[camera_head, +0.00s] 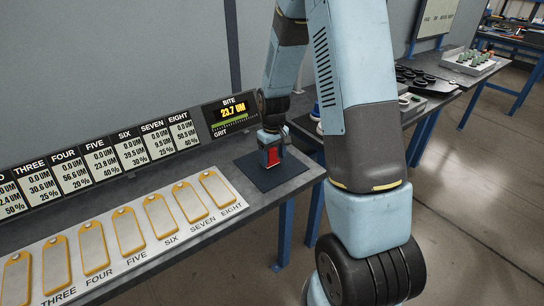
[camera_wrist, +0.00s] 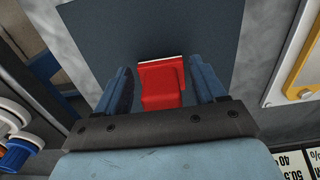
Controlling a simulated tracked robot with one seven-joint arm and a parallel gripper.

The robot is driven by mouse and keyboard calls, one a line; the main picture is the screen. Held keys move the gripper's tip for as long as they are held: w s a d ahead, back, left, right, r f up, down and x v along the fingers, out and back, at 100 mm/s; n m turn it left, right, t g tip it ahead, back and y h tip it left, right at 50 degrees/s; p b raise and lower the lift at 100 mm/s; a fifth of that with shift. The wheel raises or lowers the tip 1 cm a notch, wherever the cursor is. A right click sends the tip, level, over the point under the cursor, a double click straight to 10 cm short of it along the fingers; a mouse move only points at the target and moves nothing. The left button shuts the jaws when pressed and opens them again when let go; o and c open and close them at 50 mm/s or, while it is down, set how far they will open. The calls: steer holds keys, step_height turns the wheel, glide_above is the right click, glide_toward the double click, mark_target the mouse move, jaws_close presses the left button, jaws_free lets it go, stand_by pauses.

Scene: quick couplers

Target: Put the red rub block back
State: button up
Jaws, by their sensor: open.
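The red rub block (camera_head: 272,157) stands on a dark square mat (camera_head: 287,180) at the right end of the bench. In the wrist view the red block (camera_wrist: 161,84) sits between the two fingers of my gripper (camera_wrist: 163,82), with a pale strip along its far edge. The fingers are open, with a gap visible on both sides of the block. In the head view my gripper (camera_head: 274,142) is low over the mat and partly covers the block. The mat also shows in the wrist view (camera_wrist: 165,25).
A row of yellow-edged plates (camera_head: 160,215) on a labelled white strip lies left of the mat. Number panels (camera_head: 130,150) and a lit BITE display (camera_head: 231,114) stand behind. Blue and white round parts (camera_wrist: 15,150) are at the wrist view's lower left.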

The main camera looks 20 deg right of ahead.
mark_target(273, 162)
step_height(273, 162, up, 12)
steer(key=shift+f, duration=0.2)
steer(key=s+r+m+t, duration=0.2)
steer(key=s+r+t, duration=0.1)
steer(key=s+r, duration=1.05)
steer(key=s+r+t, duration=0.1)
steer(key=s+r, duration=0.2)
steer(key=s, duration=0.3)
steer(key=s+r+m+t, duration=0.1)
steer(key=s+r, duration=0.2)
steer(key=s, duration=0.4)
steer(key=shift+s+a+r+m+t, duration=0.15)
steer(key=shift+a+r+m+t, duration=0.15)
steer(key=shift+a+r, duration=0.15)
